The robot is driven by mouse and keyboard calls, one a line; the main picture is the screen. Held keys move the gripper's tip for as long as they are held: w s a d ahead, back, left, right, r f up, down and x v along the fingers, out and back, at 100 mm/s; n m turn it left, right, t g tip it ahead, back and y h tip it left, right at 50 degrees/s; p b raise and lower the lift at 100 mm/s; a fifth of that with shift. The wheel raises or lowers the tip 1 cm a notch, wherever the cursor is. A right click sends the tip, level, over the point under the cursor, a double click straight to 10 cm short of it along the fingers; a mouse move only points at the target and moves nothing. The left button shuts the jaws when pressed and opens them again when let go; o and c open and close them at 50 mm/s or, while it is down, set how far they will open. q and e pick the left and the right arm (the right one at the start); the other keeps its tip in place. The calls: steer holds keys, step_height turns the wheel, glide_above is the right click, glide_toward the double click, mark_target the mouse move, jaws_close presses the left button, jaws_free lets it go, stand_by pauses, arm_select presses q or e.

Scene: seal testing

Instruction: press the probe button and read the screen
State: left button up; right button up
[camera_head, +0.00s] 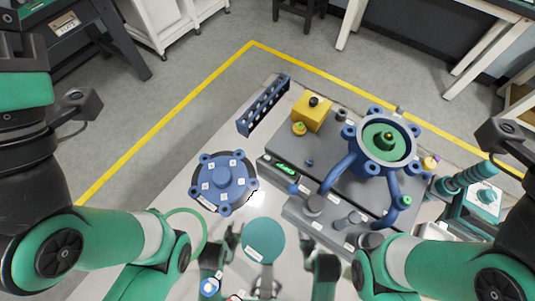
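A small lit green display (285,168) sits on the dark grey test bench (325,140), with a round blue knob (293,188) near its lower end. I cannot tell which part is the probe button. A tilted teal screen (484,201) stands at the far right; its text is too small to read. My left gripper (228,243) is low in the middle, left of a teal disc (263,240). My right gripper (312,250) is right of the disc. Both point up the picture, apart from the display. Their finger openings are too small to judge.
A blue flanged cover (226,182) lies on the light table left of the bench. A blue ring housing (384,140) with curved pipes stands on the bench. A yellow box with a black button (312,112) and a blue slotted rack (263,106) are at the back.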

arm_select(q)
jaws_close()
stand_by(1.5)
